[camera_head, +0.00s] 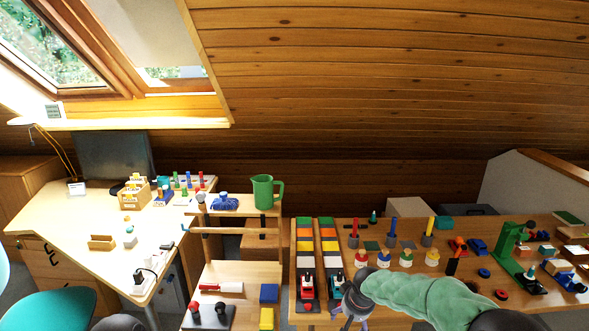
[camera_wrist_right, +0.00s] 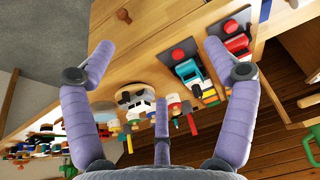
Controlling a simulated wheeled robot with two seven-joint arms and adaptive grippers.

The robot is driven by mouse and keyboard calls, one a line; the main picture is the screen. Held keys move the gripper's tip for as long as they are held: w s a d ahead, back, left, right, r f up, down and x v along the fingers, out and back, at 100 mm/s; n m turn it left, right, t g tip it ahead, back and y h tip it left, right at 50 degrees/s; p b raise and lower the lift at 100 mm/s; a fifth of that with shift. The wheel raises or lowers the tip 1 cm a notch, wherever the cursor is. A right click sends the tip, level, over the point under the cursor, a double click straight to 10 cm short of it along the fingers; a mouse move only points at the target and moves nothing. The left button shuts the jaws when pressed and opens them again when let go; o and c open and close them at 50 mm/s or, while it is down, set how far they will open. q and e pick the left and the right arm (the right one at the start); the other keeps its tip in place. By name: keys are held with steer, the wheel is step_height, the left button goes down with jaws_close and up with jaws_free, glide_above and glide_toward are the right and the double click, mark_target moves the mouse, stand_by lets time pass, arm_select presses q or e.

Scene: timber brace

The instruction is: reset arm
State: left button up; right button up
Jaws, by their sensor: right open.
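My right arm comes in from the lower right of the head view in a green sleeve. Its gripper (camera_head: 350,303) is over the front edge of the right-hand table, beside the teal and red items there. In the right wrist view the purple fingers of the right gripper (camera_wrist_right: 158,46) are spread wide with nothing between them. A red vehicle-like item (camera_wrist_right: 236,40) and a teal one (camera_wrist_right: 191,72) lie beyond the fingers, apart from them as far as I can tell. My left gripper does not show in either view.
The right-hand table holds colored strips (camera_head: 304,245), several pegs, round-bodied figures (camera_head: 383,258) and a green stand (camera_head: 506,250). A green jug (camera_head: 263,192) stands on a wooden shelf unit at the middle. A desk (camera_head: 95,215) and teal chair (camera_head: 45,308) are at the left.

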steer(key=s+a+f+g+y, duration=0.1)
steer(key=s+a+f, duration=0.2)
steer(key=s+f, duration=0.6)
steer(key=s+a+f+g+y, duration=0.25)
steer(key=s+f, duration=0.45)
steer(key=f, duration=0.4)
steer(key=s+f+m, duration=0.1)
steer(key=s+f, duration=0.2)
steer(key=s, duration=0.6)
steer(key=s+a+f+m, duration=0.1)
steer(key=s+f, duration=0.3)
steer(key=s, duration=0.5)
steer(key=shift+s+m, duration=0.15)
steer(key=shift+m, duration=0.15)
